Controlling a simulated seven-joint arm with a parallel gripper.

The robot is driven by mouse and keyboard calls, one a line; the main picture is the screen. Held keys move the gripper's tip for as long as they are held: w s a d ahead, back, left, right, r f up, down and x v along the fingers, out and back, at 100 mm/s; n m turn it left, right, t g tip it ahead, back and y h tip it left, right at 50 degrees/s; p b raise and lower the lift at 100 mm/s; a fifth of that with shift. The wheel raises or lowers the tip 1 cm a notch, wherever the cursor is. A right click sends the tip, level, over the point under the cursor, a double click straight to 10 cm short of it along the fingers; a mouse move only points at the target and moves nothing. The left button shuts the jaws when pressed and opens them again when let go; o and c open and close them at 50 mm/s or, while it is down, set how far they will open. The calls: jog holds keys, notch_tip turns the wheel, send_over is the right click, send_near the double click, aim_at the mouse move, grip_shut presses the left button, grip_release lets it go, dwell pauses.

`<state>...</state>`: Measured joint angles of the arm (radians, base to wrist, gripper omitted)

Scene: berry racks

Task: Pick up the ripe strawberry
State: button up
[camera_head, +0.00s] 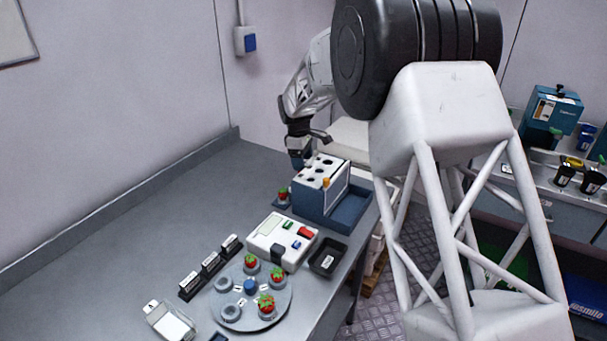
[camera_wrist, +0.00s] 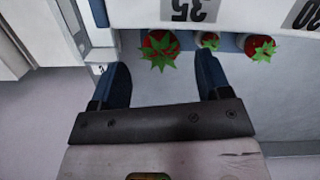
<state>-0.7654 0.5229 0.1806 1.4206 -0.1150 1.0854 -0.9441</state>
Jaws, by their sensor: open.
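My gripper (camera_head: 298,158) is at the back of the bench, behind and above the white rack. In the wrist view my gripper (camera_wrist: 160,66) is open, its two blue fingers apart with nothing held between them. A red strawberry with green leaves (camera_wrist: 155,42) shows beyond and between the fingertips. Two smaller-looking red ones, a middle strawberry (camera_wrist: 207,38) and a right strawberry (camera_wrist: 262,45), lie to its right. In the head view one strawberry (camera_head: 283,193) sits beside the rack, and several stand on the round grey plate (camera_head: 240,321). Which one is ripest I cannot tell.
The white rack with holes (camera_head: 313,175) stands in a blue tray (camera_head: 346,217). A white device with buttons (camera_head: 265,238), a black tray (camera_head: 327,259) and small black labelled blocks (camera_head: 211,264) are nearby. The bench's left side (camera_head: 130,260) is clear.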

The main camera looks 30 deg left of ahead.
jog(key=shift+d+f, duration=0.2)
jog(key=shift+f, duration=1.9)
jog(key=shift+c, duration=0.3)
jog(key=c, duration=0.5)
